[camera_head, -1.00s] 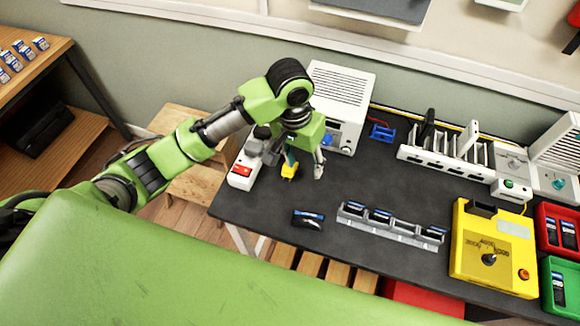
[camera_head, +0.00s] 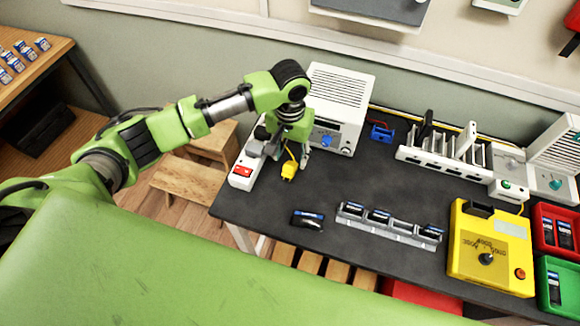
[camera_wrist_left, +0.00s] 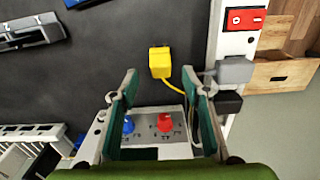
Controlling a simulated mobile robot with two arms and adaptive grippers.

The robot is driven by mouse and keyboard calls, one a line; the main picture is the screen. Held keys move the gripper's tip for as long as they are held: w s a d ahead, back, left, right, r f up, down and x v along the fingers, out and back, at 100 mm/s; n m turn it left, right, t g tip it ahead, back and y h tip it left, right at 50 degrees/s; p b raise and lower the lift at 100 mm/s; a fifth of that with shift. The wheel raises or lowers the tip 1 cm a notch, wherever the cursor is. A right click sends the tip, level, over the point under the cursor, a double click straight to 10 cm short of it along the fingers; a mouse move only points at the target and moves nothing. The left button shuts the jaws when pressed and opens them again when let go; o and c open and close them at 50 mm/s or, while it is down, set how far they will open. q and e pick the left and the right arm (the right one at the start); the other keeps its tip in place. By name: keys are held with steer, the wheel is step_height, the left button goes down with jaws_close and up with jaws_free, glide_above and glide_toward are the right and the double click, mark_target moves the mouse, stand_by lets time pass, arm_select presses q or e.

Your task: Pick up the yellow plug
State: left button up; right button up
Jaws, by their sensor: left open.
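The yellow plug (camera_head: 289,170) lies on the dark table, close to the white power strip (camera_head: 243,171). In the left wrist view the yellow plug (camera_wrist_left: 160,62) lies beyond my open fingertips, with its yellow cord running down to the right behind the right finger. My left gripper (camera_head: 290,155) points down beside the plug in the head view. It also shows in the left wrist view (camera_wrist_left: 158,88), its two green-lined fingers spread and empty. The plug is apart from the fingers in that view. My right gripper is not in view.
A white box with a blue and a red knob (camera_wrist_left: 147,125) stands close behind the gripper. The power strip has a red switch, with grey and black plugs (camera_wrist_left: 232,72) near the fingers. A phone (camera_head: 307,219) and a grey phone rack (camera_head: 390,226) lie nearer the front.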

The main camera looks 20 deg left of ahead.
mark_target(289, 165)
arm_select(q)
steer(key=f, duration=0.2)
steer(key=f+p, duration=0.1)
steer(key=f, duration=0.2)
steer(key=shift+s+a, duration=0.1)
steer(key=shift+s, duration=0.1)
jaws_close()
